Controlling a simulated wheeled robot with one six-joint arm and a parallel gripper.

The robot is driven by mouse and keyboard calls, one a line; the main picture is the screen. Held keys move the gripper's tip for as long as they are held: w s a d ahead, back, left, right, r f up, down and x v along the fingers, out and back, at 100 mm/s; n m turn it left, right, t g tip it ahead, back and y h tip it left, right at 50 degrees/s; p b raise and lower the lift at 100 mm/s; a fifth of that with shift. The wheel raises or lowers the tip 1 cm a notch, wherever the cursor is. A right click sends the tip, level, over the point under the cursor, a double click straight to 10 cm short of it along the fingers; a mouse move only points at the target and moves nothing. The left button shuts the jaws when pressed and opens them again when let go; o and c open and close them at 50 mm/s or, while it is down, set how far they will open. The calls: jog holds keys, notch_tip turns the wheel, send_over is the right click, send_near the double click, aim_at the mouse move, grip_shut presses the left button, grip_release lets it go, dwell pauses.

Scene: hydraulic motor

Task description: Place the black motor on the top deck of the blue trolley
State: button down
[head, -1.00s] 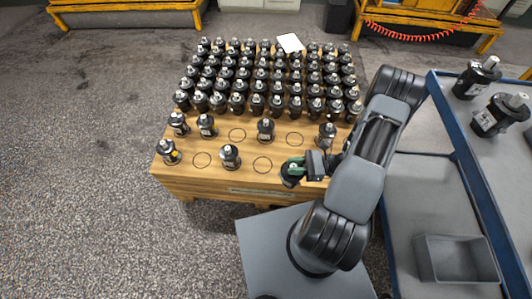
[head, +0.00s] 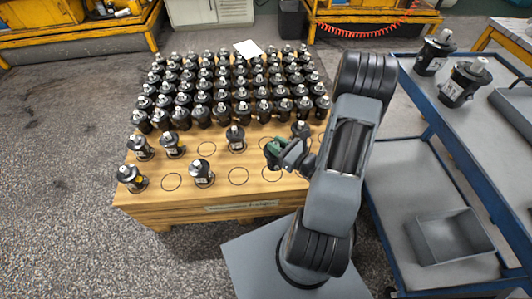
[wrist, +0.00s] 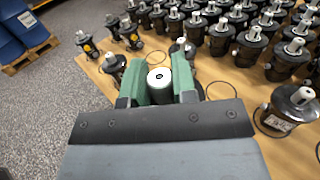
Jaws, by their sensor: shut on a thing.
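My gripper (head: 277,148) is in front of my arm in the head view, over the front right of the wooden table. Its green fingers are shut on a black motor (wrist: 159,84). In the wrist view the motor's pale shaft end shows between the fingers; its body is mostly hidden. An empty ring mark shows below the gripper on the table. The blue trolley (head: 470,165) stands at the right of the head view, across my arm from the gripper. Its grey top deck (head: 482,118) carries two black motors (head: 463,82) at its far left part.
The wooden table (head: 240,208) holds dense rows of black motors (head: 220,85), with several more spaced out in front. A grey bin (head: 450,237) sits on the trolley's lower deck. Another grey container (head: 517,105) is on the top deck's right side. Free deck shows beside the motors.

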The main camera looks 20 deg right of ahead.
jog(key=w+f+b, duration=0.1)
jog(key=b, duration=0.2)
jog(key=w+d+f+b, duration=0.1)
jog(key=w+b, duration=0.1)
jog(key=b, duration=0.2)
jog(key=shift+w, duration=0.15)
jog(key=w+d+f+b, duration=0.2)
jog(key=w+f, duration=0.4)
jog(key=w, duration=0.2)
jog(key=shift+d+f+b, duration=0.2)
jog(key=shift+d+b, duration=0.15)
jog(key=shift+w+f, duration=0.1)
jog(key=shift+w, duration=0.05)
jog(key=shift+w+d+f+b, duration=0.15)
jog(key=shift+f+b, duration=0.4)
jog(key=shift+f, duration=0.4)
jog(key=shift+w+f+b, duration=0.15)
jog(key=shift+f+b, duration=0.4)
jog(key=shift+f, duration=0.5)
jog(key=c, duration=0.9)
grip_release()
jog(key=shift+f, duration=0.15)
